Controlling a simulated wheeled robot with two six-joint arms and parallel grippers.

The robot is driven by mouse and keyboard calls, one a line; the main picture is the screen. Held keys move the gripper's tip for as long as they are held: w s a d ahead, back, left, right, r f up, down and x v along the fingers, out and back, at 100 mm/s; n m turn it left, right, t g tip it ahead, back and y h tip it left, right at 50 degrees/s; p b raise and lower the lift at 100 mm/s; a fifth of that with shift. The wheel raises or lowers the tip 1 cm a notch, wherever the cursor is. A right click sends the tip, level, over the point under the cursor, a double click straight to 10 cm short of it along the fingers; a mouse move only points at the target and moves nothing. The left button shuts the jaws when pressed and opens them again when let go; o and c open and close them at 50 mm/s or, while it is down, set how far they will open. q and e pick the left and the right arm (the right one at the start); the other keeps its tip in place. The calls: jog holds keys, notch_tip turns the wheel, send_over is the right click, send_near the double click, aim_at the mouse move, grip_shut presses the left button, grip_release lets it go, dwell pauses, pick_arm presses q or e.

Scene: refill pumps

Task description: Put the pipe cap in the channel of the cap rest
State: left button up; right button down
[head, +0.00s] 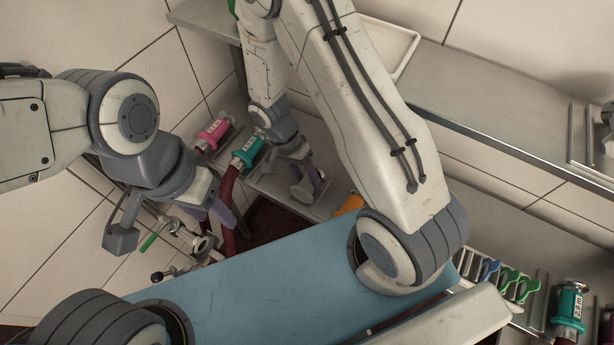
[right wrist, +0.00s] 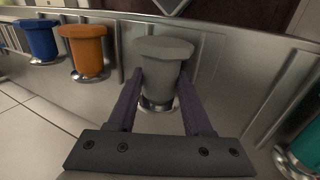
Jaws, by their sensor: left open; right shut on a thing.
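The grey pipe cap (right wrist: 163,62), with a shiny ring at its base, is between the two purple fingers of my right gripper (right wrist: 158,85) in the right wrist view. The fingers are shut on it. It looks upright over a metal ledge (right wrist: 215,85); I cannot tell whether it touches the ledge. My left gripper (head: 212,207) is open beside valve fittings. I cannot clearly make out which part is the cap rest's channel.
An orange cap (right wrist: 87,52) and a blue cap (right wrist: 37,40) stand in a row left of the grey one. A teal coupling (head: 247,148) and a pink coupling (head: 213,133) are on red hoses. A valve with a green handle (head: 149,242) is below my left gripper.

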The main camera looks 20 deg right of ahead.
jog(key=shift+f, duration=0.3)
dwell(0.5)
jog(key=shift+c, duration=1.2)
grip_release()
jog(key=b+v, duration=0.2)
jog(key=v, duration=0.8)
jog(key=shift+r, duration=0.25)
jog(key=s+a+r+n+t+y, duration=0.1)
jog(key=s+a+r+n, duration=0.3)
jog(key=n, duration=0.5)
jog(key=s+a+r+n+t+y, duration=0.2)
jog(key=s+a+r+n, duration=0.2)
jog(key=s+r+n, duration=0.4)
jog(key=s, duration=0.3)
jog(key=shift+s+a+n+y, duration=0.2)
jog(key=shift+s+n+y, duration=0.05)
jog(key=shift+n+y, duration=0.15)
